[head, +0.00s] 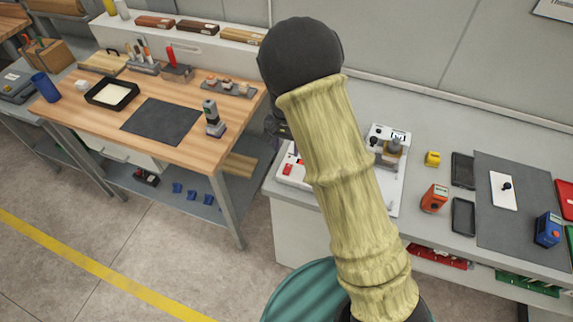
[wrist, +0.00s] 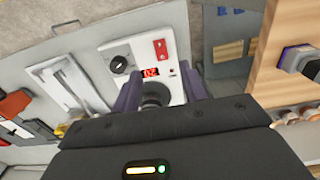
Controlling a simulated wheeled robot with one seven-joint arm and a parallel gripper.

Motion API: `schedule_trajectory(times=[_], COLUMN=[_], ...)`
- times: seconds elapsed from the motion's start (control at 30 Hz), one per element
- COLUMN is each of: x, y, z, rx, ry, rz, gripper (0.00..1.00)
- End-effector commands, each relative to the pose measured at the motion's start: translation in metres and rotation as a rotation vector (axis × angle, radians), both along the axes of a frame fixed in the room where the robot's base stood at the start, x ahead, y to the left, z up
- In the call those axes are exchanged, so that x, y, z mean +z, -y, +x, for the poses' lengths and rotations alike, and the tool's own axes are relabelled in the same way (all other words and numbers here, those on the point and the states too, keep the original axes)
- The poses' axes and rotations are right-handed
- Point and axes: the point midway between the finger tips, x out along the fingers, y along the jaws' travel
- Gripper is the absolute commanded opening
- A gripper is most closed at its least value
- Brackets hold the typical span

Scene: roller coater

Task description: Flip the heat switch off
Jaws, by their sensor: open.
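The switch's tilt is too small to tell. My gripper (wrist: 161,82) is open and empty, with one purple finger on each side of the panel's near part. The fingers point toward the panel, and the switch lies beyond them, apparently untouched. In the head view my arm covers most of the panel, with a red part (head: 287,170) showing at its left. My gripper is mostly hidden there.
A white device (head: 388,140) stands to the right of my arm on the grey bench. Right of it lie a yellow block (head: 432,158), an orange device (head: 434,198) and dark trays (head: 463,168). A wooden bench (head: 190,150) with tools stands at left.

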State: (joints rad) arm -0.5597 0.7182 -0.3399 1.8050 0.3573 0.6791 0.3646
Motion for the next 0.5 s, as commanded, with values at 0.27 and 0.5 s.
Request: schedule_trajectory(times=[0.27, 0.5], x=[-0.048, -0.084], y=[0.001, 0.002], z=[-0.001, 0.000], rx=[-0.003, -0.003], ry=[-0.004, -0.004], rz=[-0.003, -0.001], gripper=[0.44, 0.44])
